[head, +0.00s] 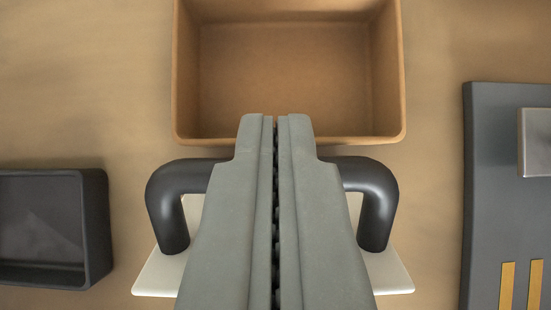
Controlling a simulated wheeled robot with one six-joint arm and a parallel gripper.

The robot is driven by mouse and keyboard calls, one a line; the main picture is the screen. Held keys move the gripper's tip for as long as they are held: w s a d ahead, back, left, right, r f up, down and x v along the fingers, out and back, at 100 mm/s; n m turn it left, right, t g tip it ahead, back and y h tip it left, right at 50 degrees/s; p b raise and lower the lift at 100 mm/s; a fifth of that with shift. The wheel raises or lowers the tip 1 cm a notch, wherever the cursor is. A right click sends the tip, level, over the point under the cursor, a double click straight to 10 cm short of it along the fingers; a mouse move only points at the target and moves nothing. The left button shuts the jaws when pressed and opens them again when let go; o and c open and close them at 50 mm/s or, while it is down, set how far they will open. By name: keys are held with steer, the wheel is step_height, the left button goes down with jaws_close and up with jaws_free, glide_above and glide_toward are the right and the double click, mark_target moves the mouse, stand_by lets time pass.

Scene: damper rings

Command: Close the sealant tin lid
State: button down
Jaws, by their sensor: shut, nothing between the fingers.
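My gripper (276,122) points up the picture from the bottom centre, its two grey fingers shut together with nothing between them. Its fingertips lie over the near edge of an open, empty orange-brown box (290,75) at top centre. A thick black bar handle (172,205) stands on a pale flat plate (160,274) and passes behind my fingers, which hide its middle. No part is clearly recognisable as the sealant tin or its lid; I cannot tell whether the box or the handled plate belongs to it.
A dark open tray (95,225) stands at the left edge. A dark grey panel (490,205) lies at the right, with a metal block (536,142) and two yellow strips (507,285) on it. Bare tan tabletop (80,80) shows at the upper left.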

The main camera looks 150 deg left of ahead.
steer(key=shift+s+t, duration=1.5)
steer(key=shift+t, duration=0.2)
steer(key=shift+s+f, duration=0.25)
steer(key=shift+s, duration=0.35)
steer(key=shift+s+f, duration=0.25)
steer(key=shift+s, duration=0.3)
steer(key=shift+s+f, duration=0.45)
steer(key=shift+s, duration=0.2)
steer(key=shift+s+f, duration=0.45)
steer(key=shift+s, duration=0.15)
steer(key=shift+r, duration=0.1)
